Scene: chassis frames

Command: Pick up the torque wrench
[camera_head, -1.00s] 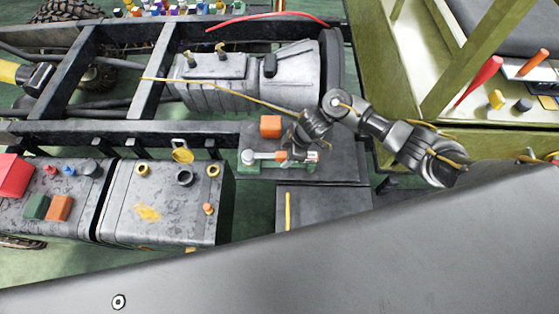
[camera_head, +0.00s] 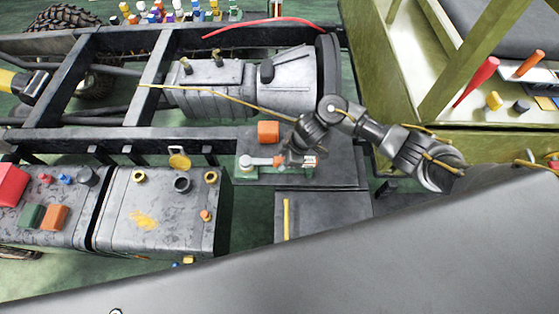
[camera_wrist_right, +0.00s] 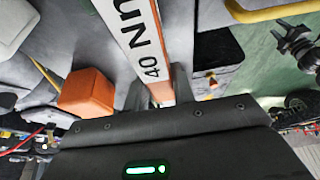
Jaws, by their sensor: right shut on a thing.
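The torque wrench (camera_head: 262,161) lies across a dark tray-like platform beside the chassis in the head view, its round grey head at the left. In the right wrist view its white shaft (camera_wrist_right: 140,35) carries black lettering that includes "40", with an orange section near the jaws. My right gripper (camera_head: 288,160) is over the wrench's middle, jaws shut on it. In the right wrist view the gripper (camera_wrist_right: 162,98) grips the orange section. Its fingers hide part of the wrench. I cannot tell whether the wrench touches the platform. My left gripper does not show.
An orange block (camera_head: 268,132) sits just behind the wrench and also shows in the right wrist view (camera_wrist_right: 88,92). A grey gearbox (camera_head: 215,85) lies within the black frame behind. A grey tank (camera_head: 160,210) stands at left. A green structure (camera_head: 385,90) rises at right.

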